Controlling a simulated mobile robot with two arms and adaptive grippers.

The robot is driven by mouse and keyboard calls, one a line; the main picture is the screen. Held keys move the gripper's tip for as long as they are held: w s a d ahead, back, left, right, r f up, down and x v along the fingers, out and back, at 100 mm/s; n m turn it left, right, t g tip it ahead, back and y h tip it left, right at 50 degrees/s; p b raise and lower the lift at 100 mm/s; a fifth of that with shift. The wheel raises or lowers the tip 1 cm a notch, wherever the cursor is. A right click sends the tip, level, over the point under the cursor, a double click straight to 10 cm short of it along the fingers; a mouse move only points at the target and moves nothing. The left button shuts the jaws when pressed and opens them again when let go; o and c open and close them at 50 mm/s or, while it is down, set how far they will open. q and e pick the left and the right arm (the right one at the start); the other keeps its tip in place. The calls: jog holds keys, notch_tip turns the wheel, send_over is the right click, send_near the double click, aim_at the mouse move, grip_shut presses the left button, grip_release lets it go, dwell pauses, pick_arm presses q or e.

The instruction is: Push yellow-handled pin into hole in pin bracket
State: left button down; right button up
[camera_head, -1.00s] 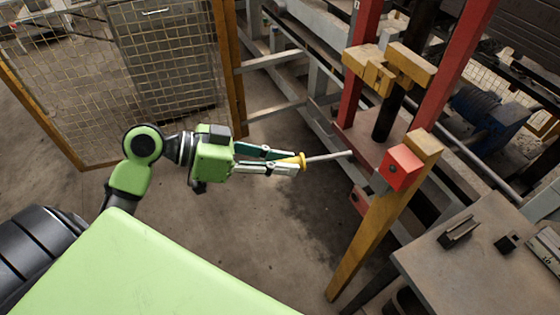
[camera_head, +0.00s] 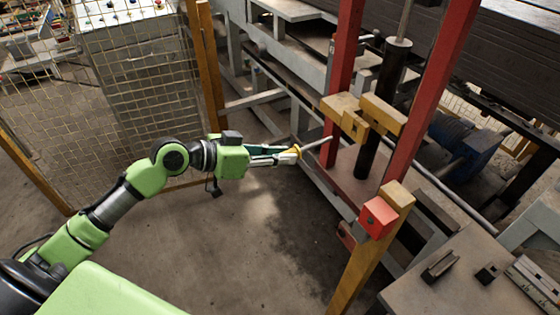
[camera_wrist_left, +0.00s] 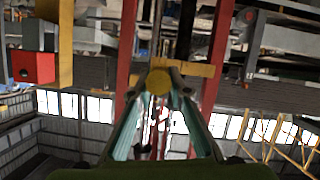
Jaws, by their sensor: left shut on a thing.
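My left gripper (camera_head: 287,157) is shut on the yellow handle of the pin (camera_head: 318,143). The grey metal shaft sticks out to the right and slightly up, its tip appearing close to the left red post. In the left wrist view the round yellow handle end of the pin (camera_wrist_left: 158,82) sits between the fingertips. Yellow blocks (camera_head: 345,113) between the two red posts look like the pin bracket; its hole is not clear. The pin appears apart from the blocks. My right gripper is not in view.
Two red posts (camera_head: 343,70) flank a dark vertical cylinder (camera_head: 368,160). A red box (camera_head: 378,217) sits on a yellow post in front. A grey table (camera_head: 455,270) with small metal parts is at lower right. A mesh fence (camera_head: 120,90) stands left. Floor below the arm is clear.

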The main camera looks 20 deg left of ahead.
aim_at(323, 140)
pick_arm(q)
jog(key=shift+w+d+r+p, duration=0.1)
jog(key=shift+w+d+p, duration=0.2)
jog(key=shift+w+d, duration=0.7)
jog(key=shift+w+d+p, duration=0.3)
jog(key=shift+w+d, duration=0.4)
jog(key=shift+w, duration=0.45)
jog(key=shift+a, duration=0.1)
jog(key=shift+w+d, duration=0.15)
jog(key=shift+d, duration=0.15)
jog(key=shift+w+d, duration=0.9)
jog(key=shift+w, duration=0.3)
jog(key=shift+w+d, duration=0.95)
jog(key=shift+w, duration=0.25)
jog(key=shift+w+d, duration=0.85)
jog(key=shift+w, duration=0.25)
jog(key=shift+w+d, duration=0.8)
jog(key=shift+w, duration=0.25)
dwell(0.9)
